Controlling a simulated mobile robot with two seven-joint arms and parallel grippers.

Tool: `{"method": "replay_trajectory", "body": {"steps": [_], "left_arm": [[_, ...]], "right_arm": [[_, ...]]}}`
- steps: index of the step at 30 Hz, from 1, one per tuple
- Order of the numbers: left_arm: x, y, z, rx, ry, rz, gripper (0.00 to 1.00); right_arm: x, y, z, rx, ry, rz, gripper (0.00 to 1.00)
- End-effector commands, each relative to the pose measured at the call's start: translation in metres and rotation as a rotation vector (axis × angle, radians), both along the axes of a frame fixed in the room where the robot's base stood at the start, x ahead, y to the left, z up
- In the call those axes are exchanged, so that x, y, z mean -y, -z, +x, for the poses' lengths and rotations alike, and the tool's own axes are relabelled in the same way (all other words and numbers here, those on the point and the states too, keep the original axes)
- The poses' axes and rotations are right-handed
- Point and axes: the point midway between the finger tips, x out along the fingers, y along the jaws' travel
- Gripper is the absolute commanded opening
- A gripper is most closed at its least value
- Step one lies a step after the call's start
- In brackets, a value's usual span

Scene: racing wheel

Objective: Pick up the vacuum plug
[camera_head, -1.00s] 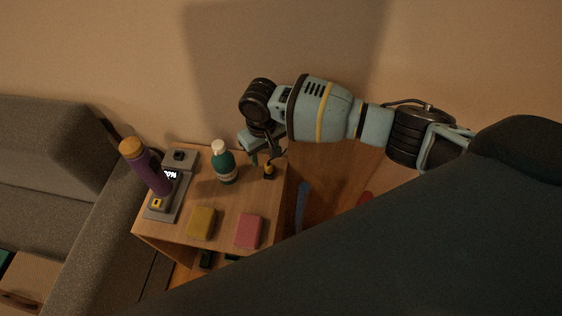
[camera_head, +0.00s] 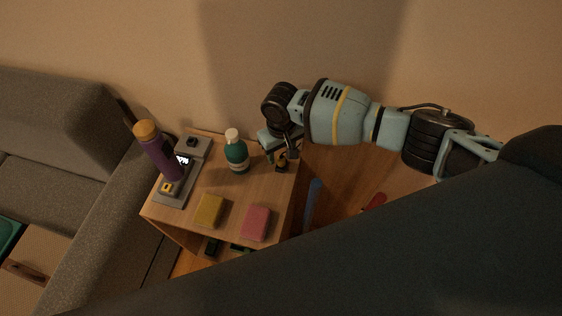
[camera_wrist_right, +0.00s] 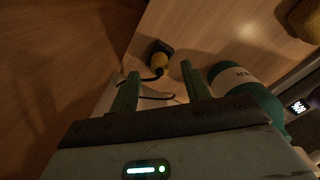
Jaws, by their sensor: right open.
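My right gripper (camera_head: 280,148) is over that table corner, close to the plug. In the right wrist view its green fingers (camera_wrist_right: 160,72) are open with nothing gripped. My left gripper is not in view.
A green bottle (camera_head: 236,155) stands close left of the right gripper. A purple flask (camera_head: 157,153) and a grey device (camera_head: 171,190) are farther left. A yellow block (camera_head: 210,210) and a pink block (camera_head: 256,222) lie at the table's front. The wall is behind.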

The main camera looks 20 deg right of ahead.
Motion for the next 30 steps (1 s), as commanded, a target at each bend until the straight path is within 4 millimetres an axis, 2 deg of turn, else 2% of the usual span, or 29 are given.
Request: {"method": "replay_trajectory", "body": {"steps": [1, 6, 15, 26, 30], "left_arm": [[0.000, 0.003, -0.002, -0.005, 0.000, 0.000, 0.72], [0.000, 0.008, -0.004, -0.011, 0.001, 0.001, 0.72], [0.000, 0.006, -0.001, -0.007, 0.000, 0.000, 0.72], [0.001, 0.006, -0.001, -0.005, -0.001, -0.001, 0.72], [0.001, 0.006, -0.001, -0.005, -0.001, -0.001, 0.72]], "right_arm": [[0.001, 0.011, 0.000, -0.003, 0.000, -0.003, 0.47], [0.000, 0.029, 0.000, -0.002, 0.001, 0.000, 0.47], [0.000, 0.032, 0.000, 0.000, 0.000, 0.000, 0.47], [0.001, 0.032, 0.000, -0.001, 0.001, 0.000, 0.02], [0.001, 0.032, 0.000, -0.001, 0.001, 0.000, 0.00]]}}
